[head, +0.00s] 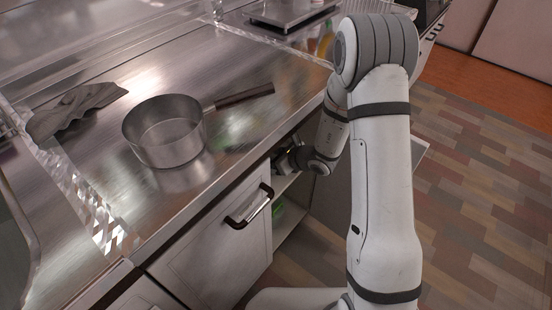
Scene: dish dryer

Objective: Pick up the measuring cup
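I cannot make out a clear measuring cup in the head view. My arm reaches down past the counter's front edge to an open cabinet below. My gripper (286,160) is at the cabinet opening, partly hidden by the counter edge and my own wrist. Its fingers are too small and dark to tell whether they are open or shut or hold anything. A green item (278,209) shows only in part low inside the cabinet, below my gripper; I cannot tell what it is.
A metal saucepan (165,146) with a dark handle stands on the steel counter (75,145). A crumpled grey cloth (72,108) lies left of it. A closed cabinet front (220,255) with a handle is left of the opening. The patterned floor at right is clear.

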